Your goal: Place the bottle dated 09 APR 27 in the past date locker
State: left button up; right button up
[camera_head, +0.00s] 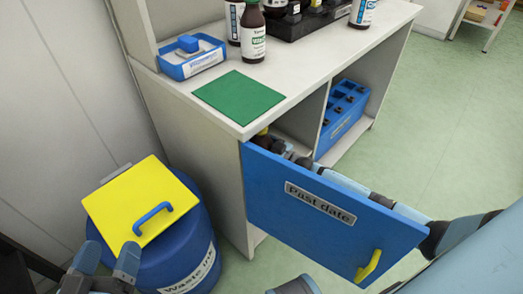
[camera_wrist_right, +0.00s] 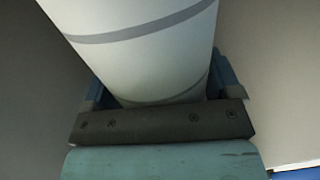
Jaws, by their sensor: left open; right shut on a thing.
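The past date locker's blue door (camera_head: 290,215) stands swung out from the cabinet, with a "Past date" plate and a yellow handle (camera_head: 368,265). My right arm passes behind the door toward the cabinet's left compartment. My right gripper (camera_wrist_right: 160,92) is shut on a bottle (camera_wrist_right: 150,45), seen as a pale cylinder with grey bands between the fingers. In the head view a small yellowish bit shows above the door's edge by that gripper; the rest is hidden. The bottle's date cannot be read. My left gripper (camera_head: 103,262) is open and empty at the lower left.
A blue waste ink drum (camera_head: 185,255) with a yellow lid (camera_head: 140,205) stands left of the door. The worktop holds a green mat (camera_head: 239,97), a blue tray (camera_head: 200,62), several bottles (camera_head: 252,35) and a black rack (camera_head: 310,20). A blue holder (camera_head: 345,115) sits in the right compartment.

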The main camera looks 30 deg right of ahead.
jog(key=shift+r, duration=0.15)
jog(key=o, duration=1.1)
jog(key=shift+o, duration=0.2)
pick_arm(q)
jog(key=shift+s+a+r+n+t+p, duration=0.15)
jog(key=shift+r+t+p, duration=0.35)
jog(key=shift+r+p, duration=0.6)
jog(key=shift+a+r+n+t+p, duration=0.15)
jog(key=shift+r+t+p, duration=0.45)
jog(key=shift+r, duration=0.85)
pick_arm(e)
jog(key=v, duration=1.2)
